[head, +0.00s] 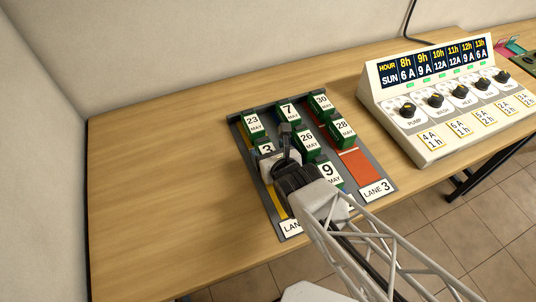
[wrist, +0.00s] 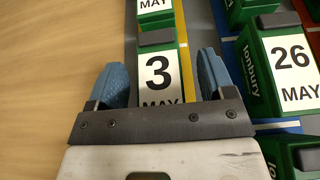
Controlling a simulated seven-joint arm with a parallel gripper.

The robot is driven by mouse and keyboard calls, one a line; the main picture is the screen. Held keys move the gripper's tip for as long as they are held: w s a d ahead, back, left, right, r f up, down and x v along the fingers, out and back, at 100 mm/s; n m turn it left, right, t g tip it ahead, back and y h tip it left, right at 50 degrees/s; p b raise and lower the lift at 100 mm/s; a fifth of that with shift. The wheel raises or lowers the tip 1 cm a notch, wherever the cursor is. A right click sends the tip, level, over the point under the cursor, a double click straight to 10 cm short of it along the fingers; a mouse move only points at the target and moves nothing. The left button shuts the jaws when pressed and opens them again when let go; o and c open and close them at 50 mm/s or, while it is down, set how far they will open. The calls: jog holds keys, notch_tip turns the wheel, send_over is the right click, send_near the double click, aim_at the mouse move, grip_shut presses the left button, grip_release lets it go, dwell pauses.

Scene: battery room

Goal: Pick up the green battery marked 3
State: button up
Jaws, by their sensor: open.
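The green battery marked 3 MAY (wrist: 158,88) shows its white label in the wrist view, between the two blue fingers of my gripper (wrist: 160,62). The fingers are open, one on each side of it, with a gap visible at each side. I cannot tell how far above it they are. In the head view the battery (head: 266,148) lies in the left lane and is partly hidden by my gripper (head: 286,132).
The lane tray (head: 350,135) holds several other green batteries. The 26 MAY battery (wrist: 290,75) stands to the right, and the 23 MAY battery (head: 252,124) is just behind. A control panel (head: 440,100) stands at right. Bare table (head: 160,170) lies left.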

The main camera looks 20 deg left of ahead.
aim_at(269, 143)
jog(key=c, duration=1.4)
jog(key=shift+r, duration=0.25)
jog(key=shift+r, duration=1.6)
jog(key=s+d, duration=0.3)
jog(key=s, duration=0.1)
jog(key=s+d+r, duration=0.1)
jog(key=s+d, duration=0.2)
jog(key=d, duration=0.1)
jog(key=s+d, duration=0.4)
jog(key=shift+s+r, duration=0.2)
jog(key=shift+s, duration=0.15)
